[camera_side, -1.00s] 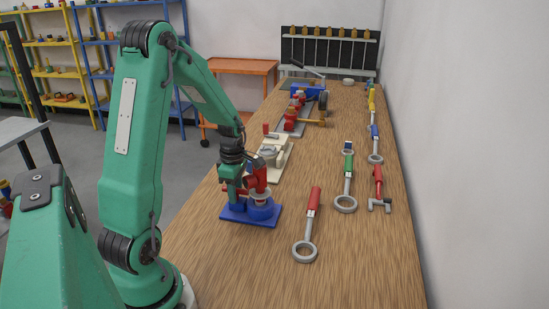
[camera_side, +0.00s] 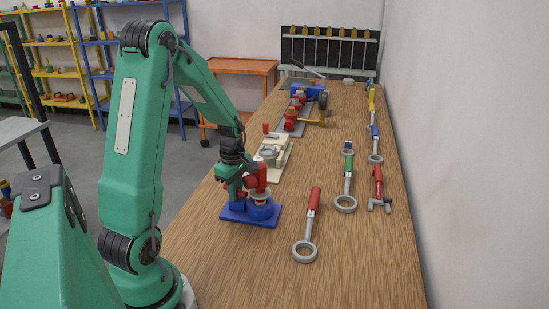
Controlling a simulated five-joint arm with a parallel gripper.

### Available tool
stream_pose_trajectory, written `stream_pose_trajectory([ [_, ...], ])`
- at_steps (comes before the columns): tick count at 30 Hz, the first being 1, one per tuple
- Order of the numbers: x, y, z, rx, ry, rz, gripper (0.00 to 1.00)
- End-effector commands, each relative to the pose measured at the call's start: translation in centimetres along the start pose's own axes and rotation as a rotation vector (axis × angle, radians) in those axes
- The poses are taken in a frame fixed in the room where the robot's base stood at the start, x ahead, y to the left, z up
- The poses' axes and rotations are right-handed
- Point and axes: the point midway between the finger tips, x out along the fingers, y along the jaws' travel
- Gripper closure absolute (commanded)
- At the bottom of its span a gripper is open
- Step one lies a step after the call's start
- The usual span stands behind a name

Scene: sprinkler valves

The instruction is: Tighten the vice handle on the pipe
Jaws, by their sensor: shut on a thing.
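A fixture with a flat blue base (camera_side: 236,214) stands on the near part of the bench, with a short blue cylinder (camera_side: 261,209) and red fittings (camera_side: 257,178) on it. My gripper (camera_side: 231,182) is low over the left side of this fixture, its green fingers tilted down. It is shut on a small red part there, which looks like the handle. The fingers and wrist hide most of that part, so its exact angle cannot be told. I cannot make out a separate pipe.
Right of the fixture lie a red-handled ring wrench (camera_side: 313,205), a green-handled one (camera_side: 348,168) and a red tool (camera_side: 379,185). Behind stand a cream fixture (camera_side: 272,153) and a blue machine (camera_side: 308,91). Bare wood lies in front; a wall closes the right.

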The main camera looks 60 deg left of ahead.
Motion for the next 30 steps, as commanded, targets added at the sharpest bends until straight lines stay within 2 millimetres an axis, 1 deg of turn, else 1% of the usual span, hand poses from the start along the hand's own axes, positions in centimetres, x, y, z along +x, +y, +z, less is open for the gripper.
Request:
stream_pose_trajectory([
  [11, -0.08, 0.01, 0.0, 0.024, 0.0, 0.0, 1.0],
  [23, -0.09, 0.01, 0.0, 0.27, 0.0, 0.0, 1.0],
  [30, -0.1, 0.02, 0.0, 0.303, 0.0, 0.0, 1.0],
])
